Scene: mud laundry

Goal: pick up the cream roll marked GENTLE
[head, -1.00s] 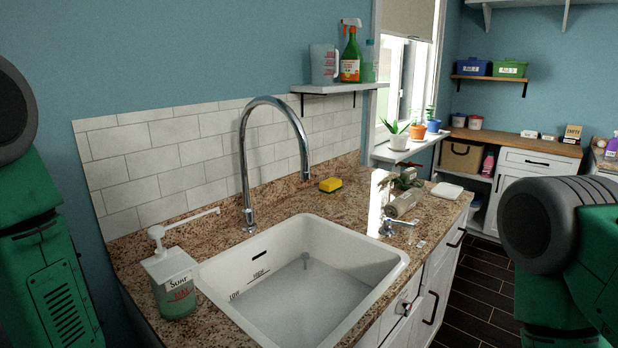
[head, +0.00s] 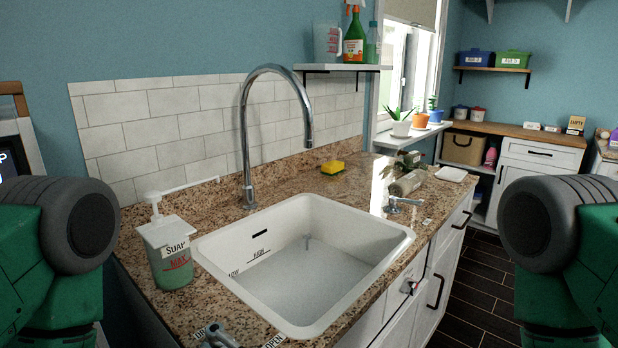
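I cannot make out a cream roll marked GENTLE in the head view. My green arm links with dark grey joints show at the left and right edges. Neither gripper is in view, so I cannot see their fingers.
A white sink (head: 330,275) with a tall chrome faucet (head: 246,140) fills the granite counter. A soap dispenser (head: 170,255) stands left, a yellow sponge (head: 333,167) behind. A grey fitting labelled OPEN (head: 220,337) sits at the front edge. Dark floor (head: 487,290) shows right.

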